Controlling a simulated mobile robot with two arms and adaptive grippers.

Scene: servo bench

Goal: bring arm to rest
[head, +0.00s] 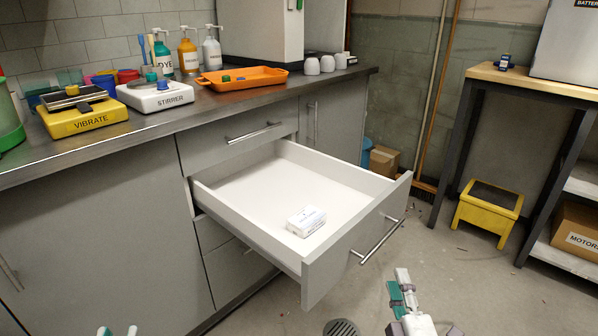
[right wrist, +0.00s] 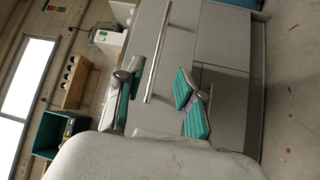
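My left gripper (head: 117,331) shows only as two teal fingertips at the bottom edge of the head view, apart, with nothing seen between them. The rest of that hand is out of frame. My right gripper (head: 406,294) is low in the head view, in front of the open drawer and right of its front corner.
The counter (head: 170,124) carries a yellow vibrate device (head: 82,119), a white stirrer (head: 155,97), bottles and an orange tray (head: 241,80). The drawer juts into the room. A yellow step stool (head: 487,210) stands by the workbench at right. A floor drain (head: 341,328) lies below.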

